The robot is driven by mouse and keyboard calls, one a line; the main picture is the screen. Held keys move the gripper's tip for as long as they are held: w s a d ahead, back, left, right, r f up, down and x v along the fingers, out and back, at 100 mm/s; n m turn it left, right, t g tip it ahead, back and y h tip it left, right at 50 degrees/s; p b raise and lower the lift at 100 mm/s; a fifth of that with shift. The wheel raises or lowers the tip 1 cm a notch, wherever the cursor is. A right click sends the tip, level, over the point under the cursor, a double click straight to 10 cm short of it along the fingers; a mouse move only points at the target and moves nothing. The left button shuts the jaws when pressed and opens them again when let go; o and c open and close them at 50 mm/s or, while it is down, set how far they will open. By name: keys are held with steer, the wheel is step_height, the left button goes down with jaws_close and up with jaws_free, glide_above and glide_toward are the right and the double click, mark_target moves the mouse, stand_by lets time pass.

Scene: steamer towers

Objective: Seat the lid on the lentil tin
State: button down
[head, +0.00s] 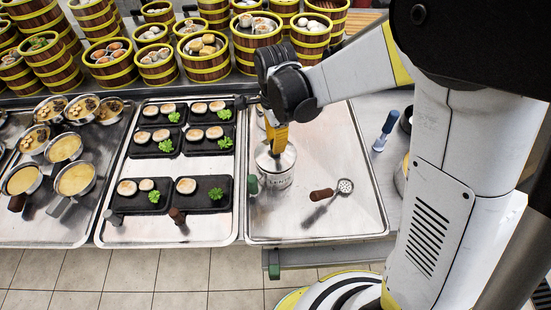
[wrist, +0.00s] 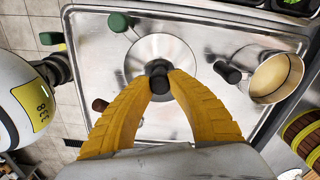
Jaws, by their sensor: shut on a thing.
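The wrist view shows the fingertips (wrist: 158,76) on either side of the knob. The lid hides the tin in the wrist view, and I cannot tell whether the rim is fully seated.
A brown-handled skimmer (head: 330,191) lies right of the tin, and a green handle (head: 252,184) is close at its left. A blue-handled tool (head: 385,131) lies off the tray. Black plates with food fill the middle tray (head: 225,224). Steamer towers (head: 207,62) stand behind.

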steer(key=shift+f+b, duration=0.6)
steer(key=shift+f, duration=0.1)
stand_by(0.6)
steer(key=c, duration=1.3)
jaws_free()
steer(key=shift+o, duration=0.2)
steer(key=shift+r, duration=0.1)
step_height(320, 180, up, 12)
